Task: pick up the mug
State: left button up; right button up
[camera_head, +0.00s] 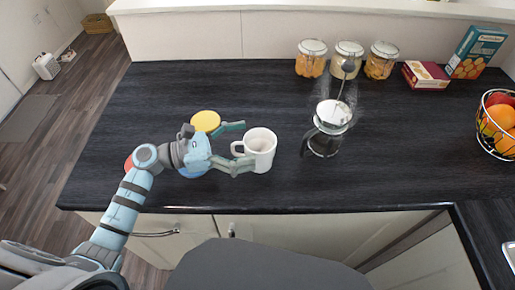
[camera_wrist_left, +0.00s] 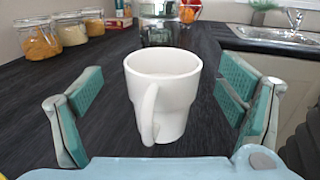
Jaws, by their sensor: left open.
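The white mug (camera_head: 262,146) stands upright on the dark countertop, its handle toward my left gripper. In the left wrist view the mug (camera_wrist_left: 172,92) is centred, with its handle facing the camera. My left gripper (camera_head: 240,146) is open, with its teal finger pads on either side of the mug. In the wrist view there is a visible gap between the mug and each finger of the left gripper (camera_wrist_left: 160,112). My right gripper is not in view.
A French press (camera_head: 326,130) stands just right of the mug. Several filled jars (camera_head: 348,60) and boxes (camera_head: 426,75) line the back. A wire fruit bowl (camera_head: 497,122) is at the far right. A yellow disc (camera_head: 206,121) lies behind my left wrist.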

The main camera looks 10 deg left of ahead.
aim_at(274, 139)
pick_arm(q)
jog(key=x, duration=0.3)
jog(key=shift+d+f, duration=0.1)
jog(key=shift+d, duration=0.15)
jog(key=shift+s, duration=0.1)
jog(key=c, duration=1.5)
